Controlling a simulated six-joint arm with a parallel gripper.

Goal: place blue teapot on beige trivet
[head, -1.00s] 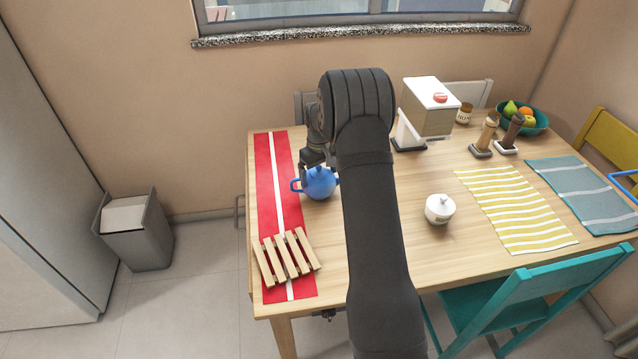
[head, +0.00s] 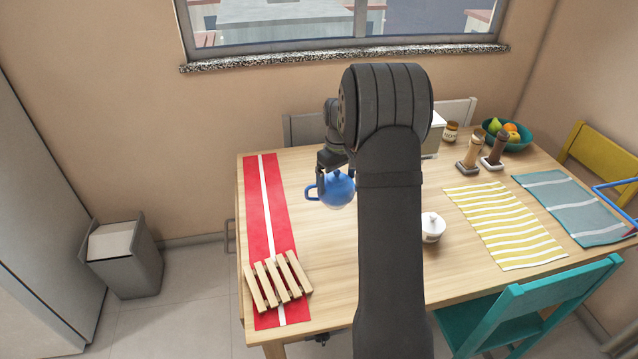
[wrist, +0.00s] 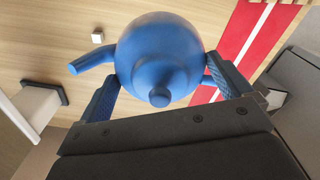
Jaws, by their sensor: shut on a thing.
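The blue teapot (head: 338,191) is in my gripper (head: 330,165), near the middle of the table in the head view. In the wrist view the teapot (wrist: 160,58) fills the space between the two fingers of my gripper (wrist: 165,85), lid knob toward the camera. It appears raised above the wood. The beige slatted trivet (head: 278,282) lies at the near end of the red runner, to the lower left of the teapot. It is empty. My arm hides part of the table to the right of the teapot.
The red runner (head: 264,208) with a white stripe lies along the table's left side. Striped placemats, two mills and a fruit bowl (head: 508,134) are farther right. Wood between teapot and runner is clear.

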